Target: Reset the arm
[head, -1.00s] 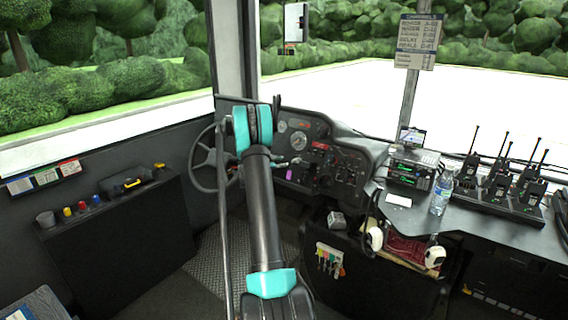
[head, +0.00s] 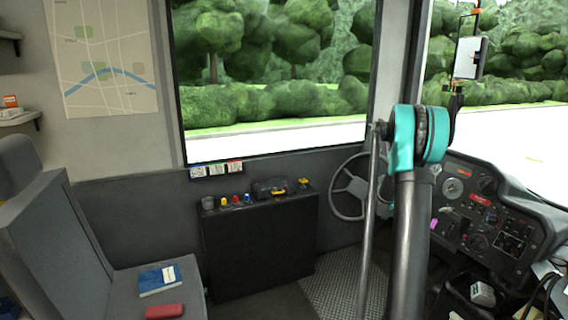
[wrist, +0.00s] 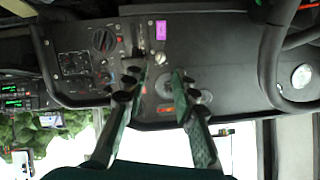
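My gripper (wrist: 157,80) is open in the wrist view, with its two dark fingers apart and nothing between them. I cannot tell how far the fingertips are from the panel. In the head view my arm rises at the right, with a teal joint at the top of a dark link. The gripper is mostly hidden behind that joint there. The dashboard (head: 497,215) also shows to the right of my arm, with gauges and switches.
The steering wheel (head: 345,188) is just left of my arm, partly covered by it. A black cabinet (head: 258,245) with small items on top stands further left. A seat (head: 125,288) holds a blue book (head: 160,279) and a red case (head: 164,311). A mirror (head: 470,58) hangs upper right.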

